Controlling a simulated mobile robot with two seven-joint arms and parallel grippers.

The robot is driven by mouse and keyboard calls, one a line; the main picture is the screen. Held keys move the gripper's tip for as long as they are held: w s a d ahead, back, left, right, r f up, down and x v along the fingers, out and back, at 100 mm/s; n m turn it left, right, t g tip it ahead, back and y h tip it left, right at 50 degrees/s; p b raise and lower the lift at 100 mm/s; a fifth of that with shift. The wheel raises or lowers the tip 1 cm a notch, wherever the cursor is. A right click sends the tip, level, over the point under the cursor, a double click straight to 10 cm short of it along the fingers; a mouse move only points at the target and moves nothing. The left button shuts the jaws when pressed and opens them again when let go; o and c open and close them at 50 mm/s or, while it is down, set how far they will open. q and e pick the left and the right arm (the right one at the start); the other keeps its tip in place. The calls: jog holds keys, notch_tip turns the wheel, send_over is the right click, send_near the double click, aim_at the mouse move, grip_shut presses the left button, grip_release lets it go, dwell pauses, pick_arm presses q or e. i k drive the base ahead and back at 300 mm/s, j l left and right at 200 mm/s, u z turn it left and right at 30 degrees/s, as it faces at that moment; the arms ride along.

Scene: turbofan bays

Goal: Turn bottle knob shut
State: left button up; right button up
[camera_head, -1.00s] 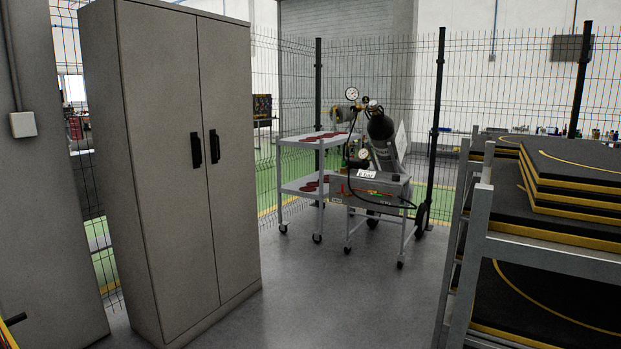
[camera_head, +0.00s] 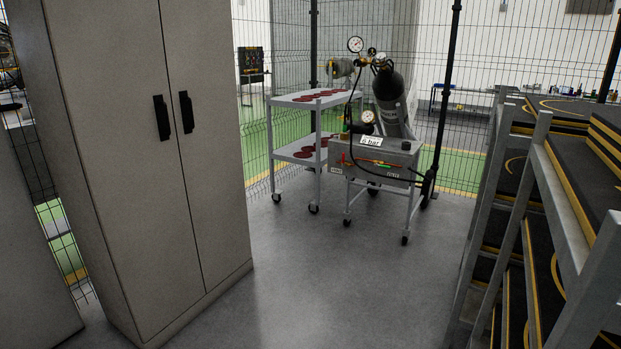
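A dark gas bottle (camera_head: 389,92) leans at the back of the bay, strapped to or standing behind a wheeled cart. Its valve and regulator (camera_head: 378,62) sit at the top, with a round white gauge (camera_head: 355,44) to the left. The bottle knob is too small to tell apart from the fittings there. A black hose runs down from the regulator to a grey box (camera_head: 378,158) on the cart, which carries a second gauge (camera_head: 368,117). Neither of my grippers shows in the view.
A tall grey cabinet (camera_head: 200,215) stands at left, doors shut. Racks (camera_head: 566,210) with black, yellow-edged mats stand at right. A two-shelf trolley (camera_head: 283,101) with dark red discs is left of the box. Bare floor (camera_head: 335,275) lies between; a mesh fence stands behind.

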aim_at(382, 56)
jog(key=i+z, duration=0.1)
jog(key=i, duration=0.8)
jog(key=i+j, duration=0.15)
jog(key=i, duration=0.8)
jog(key=i+j+z, duration=0.15)
jog(key=i, duration=0.75)
jog(key=i+j+z, duration=0.2)
jog(key=i+z, duration=0.25)
jog(key=i, duration=0.15)
jog(key=i+j+z, duration=0.95)
